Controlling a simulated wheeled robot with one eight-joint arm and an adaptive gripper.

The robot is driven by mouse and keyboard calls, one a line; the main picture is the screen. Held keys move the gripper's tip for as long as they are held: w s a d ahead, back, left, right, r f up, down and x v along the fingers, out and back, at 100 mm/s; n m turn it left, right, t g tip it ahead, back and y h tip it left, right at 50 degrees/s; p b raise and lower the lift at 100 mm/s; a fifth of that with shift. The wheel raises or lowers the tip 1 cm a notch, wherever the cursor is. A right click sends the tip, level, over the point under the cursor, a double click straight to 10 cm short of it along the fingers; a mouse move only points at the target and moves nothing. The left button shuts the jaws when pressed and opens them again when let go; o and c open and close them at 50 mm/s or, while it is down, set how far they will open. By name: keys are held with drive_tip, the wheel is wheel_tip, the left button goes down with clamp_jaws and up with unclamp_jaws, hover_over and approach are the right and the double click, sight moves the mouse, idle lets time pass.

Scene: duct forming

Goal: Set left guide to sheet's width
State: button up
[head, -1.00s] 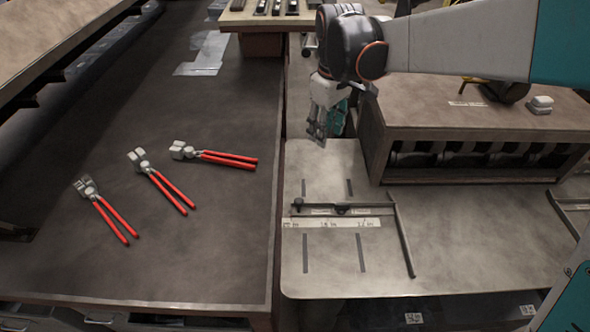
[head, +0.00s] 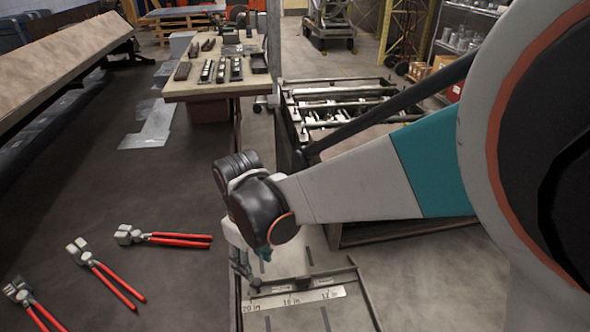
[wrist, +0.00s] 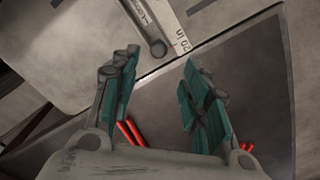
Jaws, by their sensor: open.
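A flat metal table with a slotted top carries a printed ruler (head: 293,299) and a dark rail (head: 300,281) along it. A straight bar (head: 366,295) crosses the rail's right end. I cannot tell for sure which part is the left guide. In the wrist view, a dark round-ended piece (wrist: 158,47) lies beside the ruler's 20-inch end (wrist: 181,45). My gripper (wrist: 160,58) is open and empty, its fingertips just short of that round end in the picture. In the head view my gripper (head: 247,272) hangs over the rail's left end, which it partly hides.
Red-handled pliers (head: 105,275) lie on the dark bench at left, beside the table's left edge. Pale thin pieces (head: 150,128) lie farther back on that bench. A tool table (head: 190,90) and a framed machine (head: 340,105) stand behind. My arm covers the right side.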

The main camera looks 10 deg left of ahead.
sight(257, 281)
wheel_tip(257, 281, down, 8)
drive_tip(key=b, duration=0.5)
drive_tip(key=shift+w+f, duration=0.15)
drive_tip(key=shift+f, duration=0.1)
clamp_jaws()
